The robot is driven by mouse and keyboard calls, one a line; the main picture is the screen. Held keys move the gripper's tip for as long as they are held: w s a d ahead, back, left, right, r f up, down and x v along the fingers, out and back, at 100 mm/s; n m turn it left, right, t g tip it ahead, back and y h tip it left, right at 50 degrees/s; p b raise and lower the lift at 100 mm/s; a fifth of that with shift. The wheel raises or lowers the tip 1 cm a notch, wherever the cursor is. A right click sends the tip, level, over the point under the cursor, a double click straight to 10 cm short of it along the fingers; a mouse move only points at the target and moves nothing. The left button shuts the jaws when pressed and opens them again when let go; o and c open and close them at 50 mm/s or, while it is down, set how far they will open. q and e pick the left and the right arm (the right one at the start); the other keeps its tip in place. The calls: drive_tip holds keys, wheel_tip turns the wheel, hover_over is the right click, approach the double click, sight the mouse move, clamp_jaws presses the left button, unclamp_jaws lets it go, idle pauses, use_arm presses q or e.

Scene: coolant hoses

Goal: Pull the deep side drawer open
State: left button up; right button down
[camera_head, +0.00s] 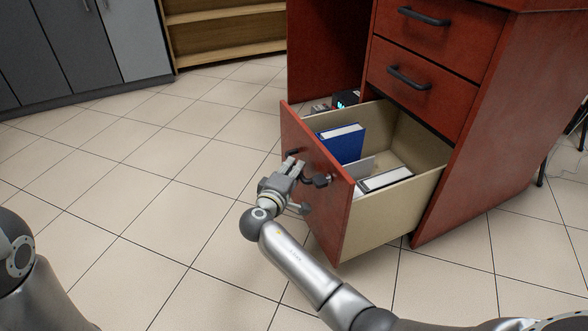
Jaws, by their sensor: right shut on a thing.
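The deep side drawer (395,222) is the lowest drawer of a red-brown desk and stands pulled out, its reddish front panel (335,225) facing left. Inside it I see a blue binder (342,145) standing up and a white binder or book (385,179) lying lower. My right gripper (295,165) is at the front panel, shut on the dark drawer handle (318,181), which is partly hidden by the fingers. My left arm shows only in part at the left edge, and its gripper is out of the picture.
Two shut drawers (421,73) with dark handles sit above the open one. A small dark device with a lit display (345,98) is behind the drawer. Grey cabinets (85,45) and a wooden shelf (225,30) stand at the back. The tiled floor (150,160) on the left is clear.

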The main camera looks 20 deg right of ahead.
drive_tip(key=c, duration=1.5)
unclamp_jaws()
drive_tip(key=shift+o, duration=0.2)
drive_tip(key=v, duration=1.2)
